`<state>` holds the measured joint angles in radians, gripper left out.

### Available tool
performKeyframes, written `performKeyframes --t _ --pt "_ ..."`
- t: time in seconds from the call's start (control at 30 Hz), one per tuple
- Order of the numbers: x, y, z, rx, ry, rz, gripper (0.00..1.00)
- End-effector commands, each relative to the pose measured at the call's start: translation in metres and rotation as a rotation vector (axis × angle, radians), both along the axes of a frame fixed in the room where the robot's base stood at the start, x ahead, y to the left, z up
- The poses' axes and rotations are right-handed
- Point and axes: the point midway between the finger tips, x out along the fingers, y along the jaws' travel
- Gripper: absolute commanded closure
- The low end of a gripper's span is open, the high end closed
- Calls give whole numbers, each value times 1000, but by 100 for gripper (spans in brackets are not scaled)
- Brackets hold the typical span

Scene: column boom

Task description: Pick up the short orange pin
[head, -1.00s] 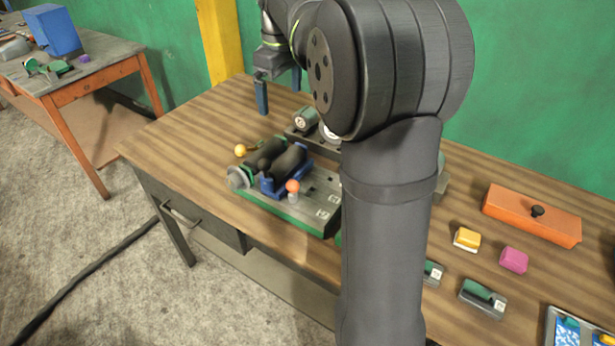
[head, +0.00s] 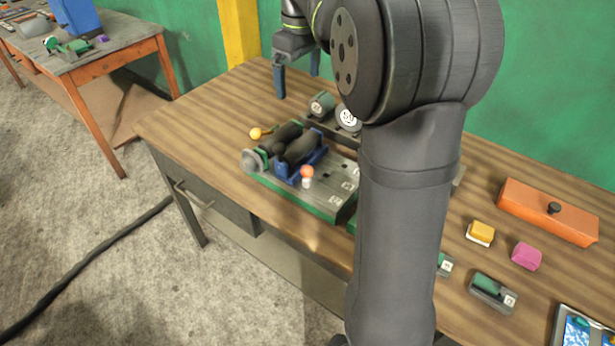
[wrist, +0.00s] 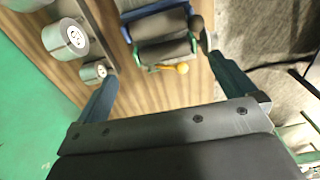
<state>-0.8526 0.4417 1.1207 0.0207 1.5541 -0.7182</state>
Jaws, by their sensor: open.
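The short orange pin (head: 306,173) shows in the head view as an orange ball on a pale stub. It stands upright at the front of the green-edged fixture (head: 335,199), beside a blue cradle (head: 293,172) holding a dark cylinder. My gripper (head: 297,86) is open and empty, up and behind the fixture, well apart from the pin. In the wrist view its two fingers (wrist: 162,70) are spread wide. A yellow ball-headed pin (wrist: 182,68) shows beyond them; it also shows at the fixture's left in the head view (head: 256,133). I cannot make out the orange pin in the wrist view.
Round gauges (head: 348,117) stand behind the fixture. On the right are an orange lidded box (head: 545,213), a yellow block (head: 481,231) and a magenta block (head: 526,256). My arm hides the bench's middle. The bench's left end (head: 205,115) is clear.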

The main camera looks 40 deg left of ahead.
Motion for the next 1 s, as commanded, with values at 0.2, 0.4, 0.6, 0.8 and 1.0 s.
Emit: performKeyframes --t 0.2,0.4,0.6,0.8,1.0 --pt "0 0 0 0 0 0 6" --pt "0 0 0 0 0 0 44" --pt "0 0 0 0 0 0 44" --pt "-15 -8 -6 -15 -28 -33 44" --pt "-56 -35 -29 -46 -119 -133 44"
